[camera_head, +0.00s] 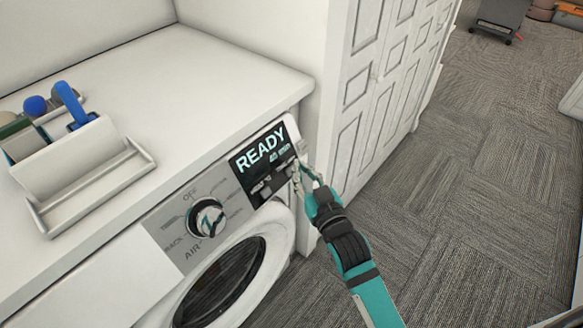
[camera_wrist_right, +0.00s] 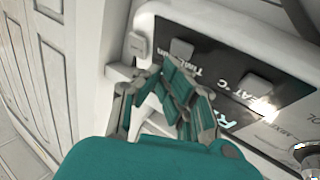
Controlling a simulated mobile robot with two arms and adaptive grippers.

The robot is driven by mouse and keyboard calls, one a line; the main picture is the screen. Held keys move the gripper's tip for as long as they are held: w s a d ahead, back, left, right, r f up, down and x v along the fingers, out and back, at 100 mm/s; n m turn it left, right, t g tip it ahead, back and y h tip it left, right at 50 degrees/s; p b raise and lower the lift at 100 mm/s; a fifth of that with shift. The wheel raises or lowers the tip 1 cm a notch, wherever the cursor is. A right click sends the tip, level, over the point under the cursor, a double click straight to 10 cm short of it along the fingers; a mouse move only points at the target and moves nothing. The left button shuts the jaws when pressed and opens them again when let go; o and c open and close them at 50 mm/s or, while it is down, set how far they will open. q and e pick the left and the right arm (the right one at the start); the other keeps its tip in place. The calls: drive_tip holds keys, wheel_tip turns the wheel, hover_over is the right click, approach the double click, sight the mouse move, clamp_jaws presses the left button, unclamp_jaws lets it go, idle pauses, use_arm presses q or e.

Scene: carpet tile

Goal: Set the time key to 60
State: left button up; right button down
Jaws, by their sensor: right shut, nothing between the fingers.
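The white machine's control panel (camera_head: 180,240) has a dark display (camera_head: 250,158) reading "READY" and "40 min". In the right wrist view, several light square keys stick out along the panel's edge. One key (camera_wrist_right: 181,51) sits beside lettering that seems to begin "Tim", and another (camera_wrist_right: 137,45) is at the panel's end. My right gripper (camera_head: 301,172) is shut and empty at the right end of the panel. Its fingertips (camera_wrist_right: 165,78) are close to these keys; I cannot tell whether they touch. The gripper partly hides the keys in the head view. My left gripper is not in view.
A round knob (camera_head: 206,218) sits left of the display, above the round door (camera_head: 222,284). A white caddy (camera_head: 70,160) with blue-handled items stands on the countertop (camera_head: 180,80). Carpet (camera_head: 480,180) lies open beyond.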

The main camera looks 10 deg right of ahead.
drive_tip(key=s+d+r+p, duration=0.1)
drive_tip(key=p, duration=0.1)
drive_tip(key=s+d+r+p, duration=0.1)
drive_tip(key=s, duration=0.1)
drive_tip(key=shift+s+d+r+p, duration=0.1)
drive_tip(key=shift+s+d+p, duration=0.15)
drive_tip(key=shift+d+p, duration=0.1)
idle(2.4)
drive_tip(key=s+n+y, duration=0.1)
drive_tip(key=n+y, duration=0.1)
drive_tip(key=s+d+n+t+y+b, duration=0.1)
drive_tip(key=n+y, duration=0.1)
drive_tip(key=n, duration=0.1)
drive_tip(key=s+d+r+n+t+y, duration=0.1)
drive_tip(key=n, duration=0.2)
drive_tip(key=shift+y, duration=0.4)
